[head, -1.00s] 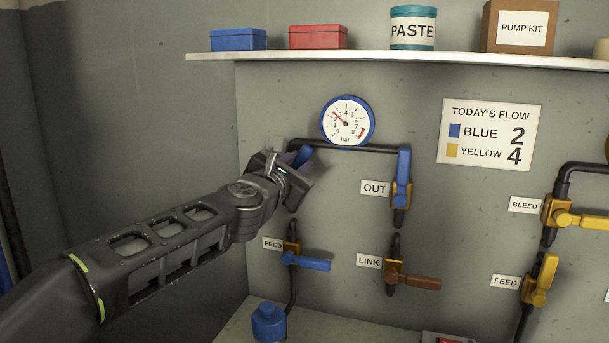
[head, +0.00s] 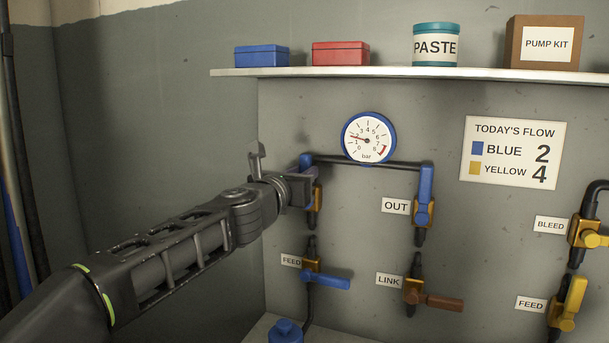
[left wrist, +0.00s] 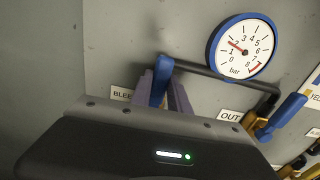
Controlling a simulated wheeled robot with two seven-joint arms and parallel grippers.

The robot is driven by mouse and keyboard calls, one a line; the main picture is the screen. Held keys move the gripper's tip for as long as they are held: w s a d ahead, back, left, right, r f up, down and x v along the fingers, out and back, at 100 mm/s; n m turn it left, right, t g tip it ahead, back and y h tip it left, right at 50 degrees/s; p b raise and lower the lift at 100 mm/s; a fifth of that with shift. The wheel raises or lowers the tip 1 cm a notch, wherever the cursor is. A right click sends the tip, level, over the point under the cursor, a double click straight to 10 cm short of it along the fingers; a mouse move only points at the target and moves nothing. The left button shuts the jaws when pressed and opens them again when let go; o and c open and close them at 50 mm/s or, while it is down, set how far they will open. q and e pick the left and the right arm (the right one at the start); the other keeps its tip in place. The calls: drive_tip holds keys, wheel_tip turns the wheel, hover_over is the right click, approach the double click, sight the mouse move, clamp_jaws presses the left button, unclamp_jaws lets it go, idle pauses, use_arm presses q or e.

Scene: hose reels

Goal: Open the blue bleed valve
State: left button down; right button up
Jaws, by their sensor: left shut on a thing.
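The blue bleed valve's lever (head: 306,161) points up at the left end of the blue gauge's pipe, partly hidden by my gripper. Its brass body (head: 316,198) shows just below. My left gripper (head: 297,182) is shut on the lever, with my arm coming in from the left. In the left wrist view, the blue lever (left wrist: 160,82) sits between the grey-purple fingers, beside the partly hidden BLEED label (left wrist: 121,93). The blue-rimmed gauge (head: 368,138) has its needle near 2. My right gripper is not in view.
The blue OUT valve (head: 425,190) has its lever up. Below are the blue FEED valve (head: 325,280) and brown LINK valve (head: 435,298), levers pointing right. Yellow valves (head: 570,302) stand at the right. A shelf (head: 400,72) runs above.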

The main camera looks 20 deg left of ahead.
use_arm(q)
drive_tip(key=shift+f, duration=0.1)
drive_tip(key=c, duration=1.2)
unclamp_jaws()
drive_tip(key=shift+c, duration=0.2)
drive_tip(key=shift+s, duration=0.1)
drive_tip(key=s, duration=0.7)
drive_tip(key=shift+s+a, duration=0.25)
drive_tip(key=shift+s, duration=0.05)
